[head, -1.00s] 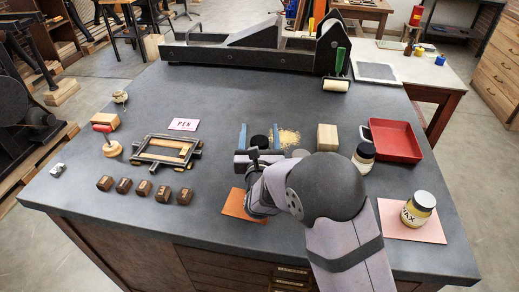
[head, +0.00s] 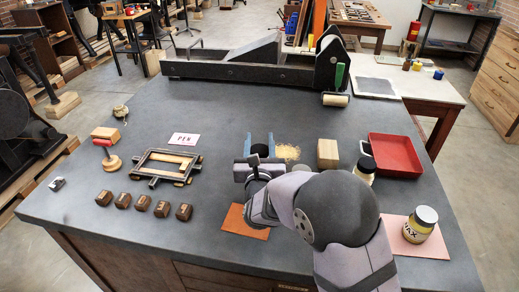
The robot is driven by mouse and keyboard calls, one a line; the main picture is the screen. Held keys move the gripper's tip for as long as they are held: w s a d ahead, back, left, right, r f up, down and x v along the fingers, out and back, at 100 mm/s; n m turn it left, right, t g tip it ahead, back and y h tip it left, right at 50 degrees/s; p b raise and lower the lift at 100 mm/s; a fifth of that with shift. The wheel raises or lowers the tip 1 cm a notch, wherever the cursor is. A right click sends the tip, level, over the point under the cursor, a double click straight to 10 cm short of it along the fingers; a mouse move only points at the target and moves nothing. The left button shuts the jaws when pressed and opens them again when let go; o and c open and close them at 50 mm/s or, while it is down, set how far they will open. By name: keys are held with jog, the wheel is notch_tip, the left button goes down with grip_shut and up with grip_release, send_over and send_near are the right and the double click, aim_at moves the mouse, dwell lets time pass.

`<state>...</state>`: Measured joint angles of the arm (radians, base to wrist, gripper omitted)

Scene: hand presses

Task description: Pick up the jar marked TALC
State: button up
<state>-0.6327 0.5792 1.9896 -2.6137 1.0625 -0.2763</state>
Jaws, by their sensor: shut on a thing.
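My gripper (head: 259,143) has its two blue fingers close on either side of a dark, black-topped round thing (head: 259,150), seen in the head view near the middle of the table. It is shut on this thing, which looks like a jar lid or jar top. Its lower part and any label are hidden by my gripper and wrist, so I cannot read TALC on it. It appears to be at or near the table top; I cannot tell whether it is lifted.
A wooden block (head: 327,153), a dark-lidded jar (head: 366,166) and a red tray (head: 396,155) stand to the right. A WAX jar (head: 419,225) stands on a pink sheet (head: 402,246). An orange sheet (head: 245,222) lies in front.

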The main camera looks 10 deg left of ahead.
notch_tip(320, 180, up, 8)
jog(key=shift+b, duration=0.45)
